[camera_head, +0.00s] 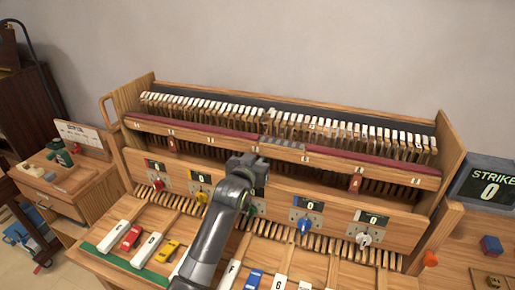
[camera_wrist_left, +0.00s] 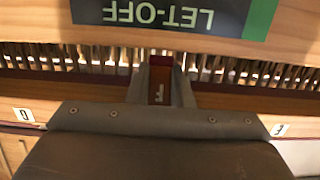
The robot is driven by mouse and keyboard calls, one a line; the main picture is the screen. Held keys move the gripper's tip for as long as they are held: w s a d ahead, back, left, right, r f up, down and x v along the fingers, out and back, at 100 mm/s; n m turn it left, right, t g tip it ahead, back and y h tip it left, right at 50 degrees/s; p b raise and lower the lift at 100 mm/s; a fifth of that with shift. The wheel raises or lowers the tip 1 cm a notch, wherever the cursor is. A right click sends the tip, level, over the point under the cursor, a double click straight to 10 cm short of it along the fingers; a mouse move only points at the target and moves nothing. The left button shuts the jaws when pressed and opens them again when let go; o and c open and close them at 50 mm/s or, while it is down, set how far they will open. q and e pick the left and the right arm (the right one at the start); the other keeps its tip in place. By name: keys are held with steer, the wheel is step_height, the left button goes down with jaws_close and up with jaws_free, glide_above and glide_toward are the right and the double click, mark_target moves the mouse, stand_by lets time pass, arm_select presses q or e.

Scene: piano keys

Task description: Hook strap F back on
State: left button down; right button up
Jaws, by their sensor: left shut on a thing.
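Strap F (camera_wrist_left: 159,85), a small dark red tab with a white F upside down in this view, stands between the two grey fingers of my left gripper (camera_wrist_left: 160,82), which is shut on it. In the head view the left gripper (camera_head: 250,170) is at the middle of the piano action, by the red-topped rail (camera_head: 210,130). Strap F is hidden behind it there, and I cannot tell whether the strap is hooked or free. Other red straps (camera_head: 355,183) hang from the rail. My right gripper is not in view.
A LET-OFF label (camera_wrist_left: 165,14) lies beyond the strap. Panels below carry displays and knobs, including a blue knob (camera_head: 303,226) and a white knob (camera_head: 364,239). A row of hammers (camera_head: 200,106) stands behind the rail. A STRIKE display (camera_head: 489,187) stands at right.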

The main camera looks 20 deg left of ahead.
arm_select(q)
steer(key=g+p, duration=0.1)
steer(key=p, duration=0.3)
steer(key=s+g+p, duration=0.1)
steer(key=g+p, duration=0.1)
steer(key=p, duration=0.2)
steer(key=shift+r+g, duration=0.15)
steer(key=shift+g, duration=0.15)
steer(key=shift+s+f+g+p, duration=0.15)
steer(key=shift+s+g+p, duration=0.1)
steer(key=shift+g, duration=0.5)
steer(key=shift+s+f+g+p, duration=0.15)
steer(key=shift+s+g+p, duration=0.05)
steer(key=shift+g, duration=0.6)
steer(key=shift+s+f+g+p, duration=0.15)
steer(key=shift+s+g+p, duration=0.1)
steer(key=shift+g, duration=0.5)
steer(key=c, duration=1.3)
jaws_free()
